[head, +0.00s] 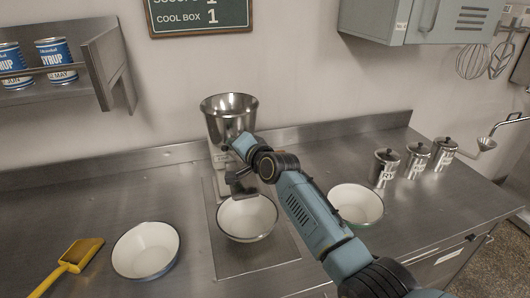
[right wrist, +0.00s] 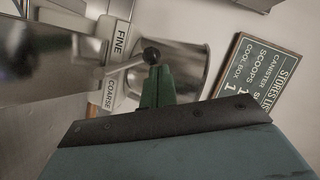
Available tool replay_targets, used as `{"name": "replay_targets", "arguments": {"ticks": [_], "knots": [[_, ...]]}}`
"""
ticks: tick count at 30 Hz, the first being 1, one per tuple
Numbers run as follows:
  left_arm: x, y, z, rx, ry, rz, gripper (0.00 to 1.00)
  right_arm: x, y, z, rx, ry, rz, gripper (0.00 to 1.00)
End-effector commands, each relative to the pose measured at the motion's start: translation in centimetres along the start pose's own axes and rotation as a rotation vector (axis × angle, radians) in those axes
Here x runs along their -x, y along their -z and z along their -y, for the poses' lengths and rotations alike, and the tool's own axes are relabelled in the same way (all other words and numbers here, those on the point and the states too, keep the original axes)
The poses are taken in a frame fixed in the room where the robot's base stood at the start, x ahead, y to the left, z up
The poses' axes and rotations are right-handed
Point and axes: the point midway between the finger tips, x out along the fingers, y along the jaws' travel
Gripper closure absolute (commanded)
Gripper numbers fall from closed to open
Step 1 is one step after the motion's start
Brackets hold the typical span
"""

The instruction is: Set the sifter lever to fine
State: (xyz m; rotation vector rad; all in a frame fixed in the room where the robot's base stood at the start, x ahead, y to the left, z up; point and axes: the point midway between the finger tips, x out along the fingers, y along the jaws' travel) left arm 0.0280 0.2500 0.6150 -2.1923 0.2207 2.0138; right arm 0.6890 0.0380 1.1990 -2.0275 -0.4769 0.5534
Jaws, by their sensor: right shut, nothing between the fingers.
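The sifter has a steel hopper (head: 229,112), and its body below is partly hidden by my right arm in the head view. In the right wrist view its lever (right wrist: 128,65) is a thin rod with a black ball knob (right wrist: 151,55). The rod crosses between the FINE label (right wrist: 122,42) and the COARSE label (right wrist: 110,93), its knob end angled a little towards the FINE side. My right gripper (right wrist: 157,72) is shut and empty, its green fingertips close beside the knob; I cannot tell whether they touch. My left gripper is out of view.
A white bowl (head: 247,217) stands below the sifter. Other bowls stand left (head: 146,250) and right (head: 355,204), with a yellow scoop (head: 78,255) at far left. Several steel canisters (head: 384,168) stand at right. A shelf (head: 90,75) holds cans at upper left.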

Motion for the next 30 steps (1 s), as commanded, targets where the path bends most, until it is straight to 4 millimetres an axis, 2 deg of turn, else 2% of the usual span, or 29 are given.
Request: {"name": "replay_targets", "arguments": {"ticks": [10,16,17,19,30], "knots": [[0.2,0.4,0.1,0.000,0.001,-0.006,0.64,0.2,0.5,0.1,0.000,-0.001,-0.001,1.00],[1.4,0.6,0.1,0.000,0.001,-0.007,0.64,1.3,3.6,0.9,0.001,-0.001,-0.004,1.00],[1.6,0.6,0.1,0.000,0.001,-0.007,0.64,1.6,4.3,1.1,0.002,-0.002,-0.005,1.00],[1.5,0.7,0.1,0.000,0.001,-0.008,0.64,2.4,3.7,0.9,-0.001,0.001,0.000,1.00],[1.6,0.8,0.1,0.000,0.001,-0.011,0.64,7.4,3.6,1.2,-0.001,0.001,-0.003,1.00]]}}
